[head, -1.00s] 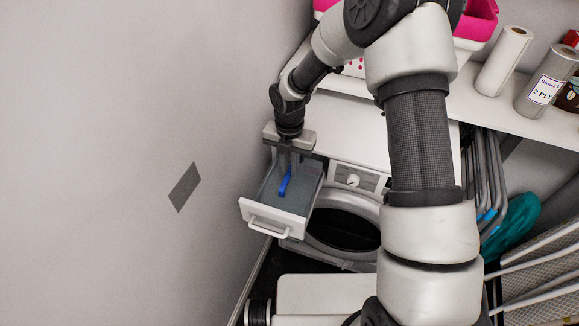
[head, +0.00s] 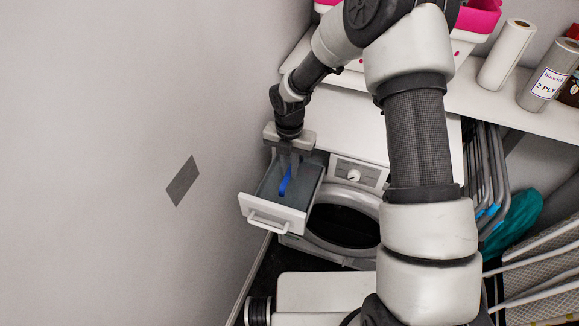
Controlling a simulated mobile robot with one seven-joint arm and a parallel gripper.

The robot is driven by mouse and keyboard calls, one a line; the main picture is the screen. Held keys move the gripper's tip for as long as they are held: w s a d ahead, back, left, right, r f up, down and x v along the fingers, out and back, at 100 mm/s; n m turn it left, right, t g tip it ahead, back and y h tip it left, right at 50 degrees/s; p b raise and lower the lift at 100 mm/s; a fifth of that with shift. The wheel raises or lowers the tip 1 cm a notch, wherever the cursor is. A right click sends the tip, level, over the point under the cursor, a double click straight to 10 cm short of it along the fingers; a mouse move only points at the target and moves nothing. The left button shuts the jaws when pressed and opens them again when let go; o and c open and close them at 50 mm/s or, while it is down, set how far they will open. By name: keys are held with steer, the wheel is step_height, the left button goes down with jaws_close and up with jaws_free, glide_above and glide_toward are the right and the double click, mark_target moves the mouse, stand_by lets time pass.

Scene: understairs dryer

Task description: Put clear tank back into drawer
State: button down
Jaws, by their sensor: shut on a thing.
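The white drawer (head: 276,214) is pulled out from the upper left of the white dryer (head: 360,176), and its front handle faces me. The clear tank (head: 268,188) looks bluish grey and appears to sit inside the drawer, with a blue handle (head: 285,184) on it. How fully it is seated I cannot tell. My gripper (head: 289,163) points down over the rear part of the drawer.
The dryer's round door opening (head: 342,226) is below right. A shelf holds paper rolls (head: 507,54) and a pink-and-white basket (head: 478,20). Folded racks (head: 488,180) and a teal bag (head: 520,212) are at the right.

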steer(key=shift+f, duration=0.45)
steer(key=c, duration=1.7)
jaws_free()
step_height(320, 180, up, 18)
steer(key=shift+f+p, duration=0.2)
steer(key=shift+p, duration=0.5)
